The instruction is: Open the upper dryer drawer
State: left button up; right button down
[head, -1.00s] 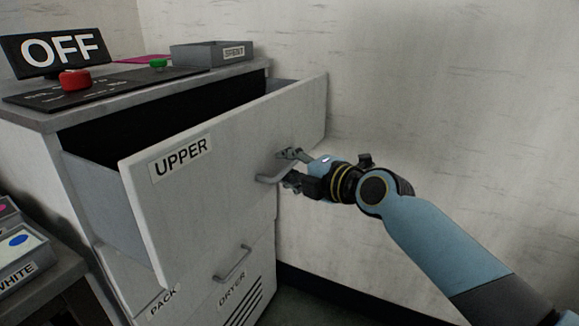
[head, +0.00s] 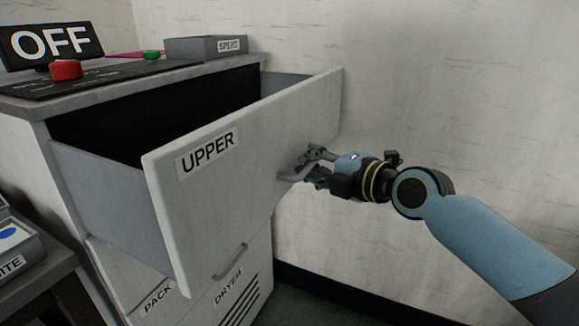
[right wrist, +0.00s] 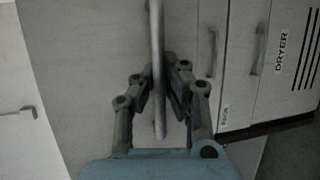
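The upper dryer drawer (head: 240,165) is a white-fronted drawer labelled UPPER, pulled well out of the grey-topped dryer cabinet (head: 37,165). Its grey side wall shows, and its inside is dark. My right gripper (head: 303,165) is at the bar handle (head: 288,177) on the drawer front. In the right wrist view the handle (right wrist: 157,60) runs between the two fingers (right wrist: 158,92), which are closed in around it. The fingertips' contact is partly hidden. My left gripper is not in view.
On the cabinet top are an OFF sign (head: 52,41), a red button (head: 66,70), a green button (head: 150,56) and a grey SPENT tray (head: 205,48). Below are PACK (head: 155,300) and DRYER (head: 228,287) fronts. A wall stands behind; a dark bench (head: 45,270) is at left.

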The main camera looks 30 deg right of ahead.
jog(key=shift+s+d, duration=0.5)
jog(key=shift+s, duration=0.1)
jog(key=c, duration=1.4)
grip_release()
jog(key=shift+v, duration=3.8)
